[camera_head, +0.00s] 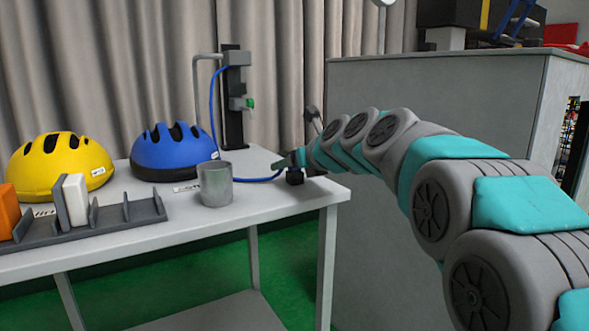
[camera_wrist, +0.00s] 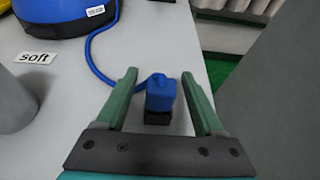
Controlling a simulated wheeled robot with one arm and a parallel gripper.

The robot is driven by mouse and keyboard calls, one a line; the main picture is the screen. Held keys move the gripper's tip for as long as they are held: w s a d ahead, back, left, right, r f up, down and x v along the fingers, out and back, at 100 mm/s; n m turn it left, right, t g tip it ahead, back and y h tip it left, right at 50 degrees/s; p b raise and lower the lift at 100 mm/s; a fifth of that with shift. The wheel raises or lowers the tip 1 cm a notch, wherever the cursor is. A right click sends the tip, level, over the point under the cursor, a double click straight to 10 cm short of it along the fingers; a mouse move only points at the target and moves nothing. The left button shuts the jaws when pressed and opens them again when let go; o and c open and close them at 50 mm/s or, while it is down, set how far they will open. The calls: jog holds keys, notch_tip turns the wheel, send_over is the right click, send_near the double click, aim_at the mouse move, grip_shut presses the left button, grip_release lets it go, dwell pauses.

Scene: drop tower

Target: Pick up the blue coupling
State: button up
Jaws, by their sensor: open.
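The blue coupling (camera_wrist: 160,95) sits upright on a small black block (camera_wrist: 157,118) on the table, with a blue hose running from it to the left. My gripper (camera_wrist: 160,80) is open in the wrist view, with one green finger on each side of the coupling and a gap on both sides. In the head view my gripper (camera_head: 292,158) is at the table's right end, above the black block (camera_head: 295,176). The coupling itself is mostly hidden there behind the gripper.
A blue helmet (camera_head: 172,152), a yellow helmet (camera_head: 60,165) and a grey rack (camera_head: 95,224) are further left. A black drop tower (camera_head: 234,100) stands behind. A grey cabinet (camera_head: 430,200) is on the right.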

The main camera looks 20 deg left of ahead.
jog(key=shift+w+a+f, duration=0.25)
jog(key=shift+w+a, duration=0.2)
jog(key=shift+a, duration=0.05)
jog(key=c, duration=1.1)
jog(key=shift+r, duration=0.1)
